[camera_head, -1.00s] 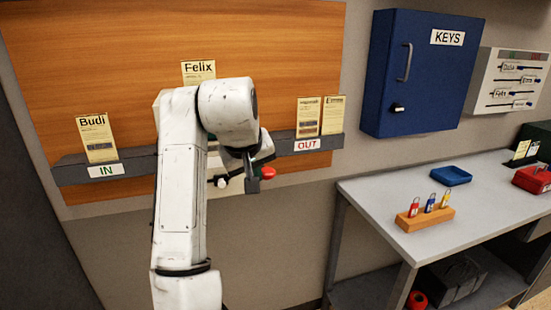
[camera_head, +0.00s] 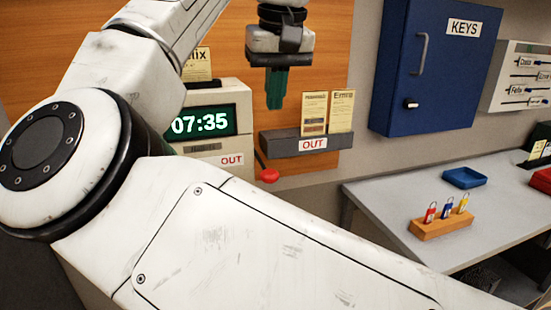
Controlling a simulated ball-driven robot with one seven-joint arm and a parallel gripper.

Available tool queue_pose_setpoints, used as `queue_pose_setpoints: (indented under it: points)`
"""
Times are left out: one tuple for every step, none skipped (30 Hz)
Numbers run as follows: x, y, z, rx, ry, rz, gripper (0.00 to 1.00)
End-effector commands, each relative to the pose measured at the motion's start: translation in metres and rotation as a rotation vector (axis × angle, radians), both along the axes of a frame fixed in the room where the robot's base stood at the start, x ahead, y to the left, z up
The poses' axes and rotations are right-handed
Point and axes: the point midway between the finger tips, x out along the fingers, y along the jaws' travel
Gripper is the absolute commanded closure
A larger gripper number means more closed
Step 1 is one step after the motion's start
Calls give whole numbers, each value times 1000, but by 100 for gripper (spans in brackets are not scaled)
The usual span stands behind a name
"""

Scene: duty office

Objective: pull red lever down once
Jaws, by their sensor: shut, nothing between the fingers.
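The red lever (camera_head: 268,175) shows as a red knob on a short dark arm, at the lower right side of a beige time clock (camera_head: 228,98). The clock reads 07:35 and has an OUT label below its display. My gripper (camera_head: 276,104) points down, shut and empty, with dark green fingers. In the picture it is above the knob, apart from it, in front of the wooden board. My arm hides the left part of the clock.
The OUT card rack (camera_head: 285,145) holds two cards, right of the lever. A blue KEYS cabinet (camera_head: 440,70) hangs further right. A grey table (camera_head: 385,200) carries a wooden block (camera_head: 440,226) with padlocks and a blue tray (camera_head: 468,177).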

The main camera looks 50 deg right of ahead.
Motion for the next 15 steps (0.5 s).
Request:
queue_pose_setpoints:
  points:
    - [0, 1, 1, 5, -1, 3, 100]
    - [0, 1, 1, 5, 0, 4, 100]
    - [-1, 1, 2, 6, 1, 5, 100]
    - [-1, 1, 2, 6, 1, 5, 100]
    - [-1, 1, 2, 6, 1, 5, 100]
    - [-1, 1, 2, 6, 1, 4, 100]
    - [-1, 1, 2, 6, 1, 4, 100]
    - [-1, 1, 2, 6, 1, 4, 100]
    - [-1, 1, 2, 5, 0, 4, 100]
    - [-1, 1, 2, 5, 0, 4, 100]
    - [-1, 1, 2, 5, 0, 4, 100]
    - [0, 1, 1, 5, 0, 3, 100]
    - [0, 0, 0, 4, 1, 3, 100]
    - [0, 0, -1, 5, 1, 3, 100]
    - [0, 0, -3, 4, 2, 3, 100]
